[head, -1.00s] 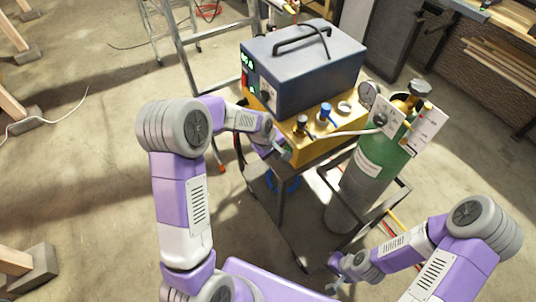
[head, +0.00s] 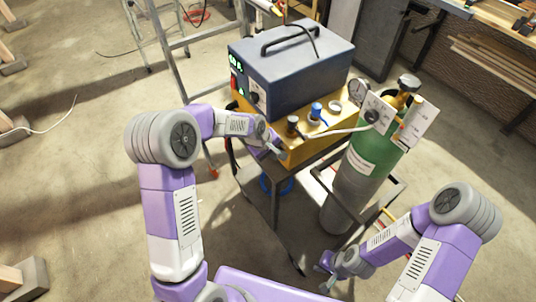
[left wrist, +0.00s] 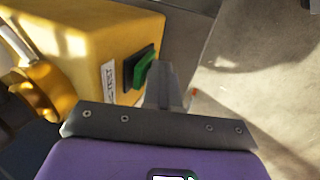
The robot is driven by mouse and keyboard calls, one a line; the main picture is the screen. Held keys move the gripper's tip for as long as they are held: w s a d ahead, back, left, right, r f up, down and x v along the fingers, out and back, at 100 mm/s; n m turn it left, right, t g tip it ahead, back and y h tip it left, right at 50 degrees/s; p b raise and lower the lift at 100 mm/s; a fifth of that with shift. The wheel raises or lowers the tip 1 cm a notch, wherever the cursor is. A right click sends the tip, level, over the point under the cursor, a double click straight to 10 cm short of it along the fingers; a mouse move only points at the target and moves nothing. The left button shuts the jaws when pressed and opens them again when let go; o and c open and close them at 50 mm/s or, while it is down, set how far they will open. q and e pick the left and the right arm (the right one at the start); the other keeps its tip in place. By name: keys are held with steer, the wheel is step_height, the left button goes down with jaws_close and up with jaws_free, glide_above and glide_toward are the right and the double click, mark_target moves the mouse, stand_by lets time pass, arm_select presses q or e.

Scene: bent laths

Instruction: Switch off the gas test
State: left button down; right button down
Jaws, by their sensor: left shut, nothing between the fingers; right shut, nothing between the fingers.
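A green rocker switch (left wrist: 143,68) in a black frame sits on the face of the yellow box (left wrist: 75,35), beside a white label (left wrist: 108,82) whose print is partly legible. The yellow box also shows in the head view (head: 318,146), under a blue-grey machine (head: 290,75). My left gripper (head: 280,150) is shut and empty at the box's near left corner. In the left wrist view its fingers (left wrist: 166,80) are just right of the switch; I cannot tell whether they touch it. In the head view the gripper hides the switch. My right gripper (head: 326,282) is shut and empty, low near the cart.
A green and grey gas cylinder (head: 360,170) with gauge and tags stands right of the box. A pale hose (head: 345,131) runs between them. Knobs (head: 316,110) stand on the box top. A metal ladder (head: 180,75) is behind left. The floor at left is mostly clear.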

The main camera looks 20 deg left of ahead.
arm_select(q)
steer(key=shift+r+p, duration=0.65)
steer(key=shift+r, duration=0.25)
steer(key=s+a+f+p+v, duration=0.1)
steer(key=s+p+v, duration=0.1)
steer(key=v, duration=1)
steer(key=shift+a+p, duration=0.3)
steer(key=shift+p, duration=0.2)
steer(key=shift+f, duration=0.15)
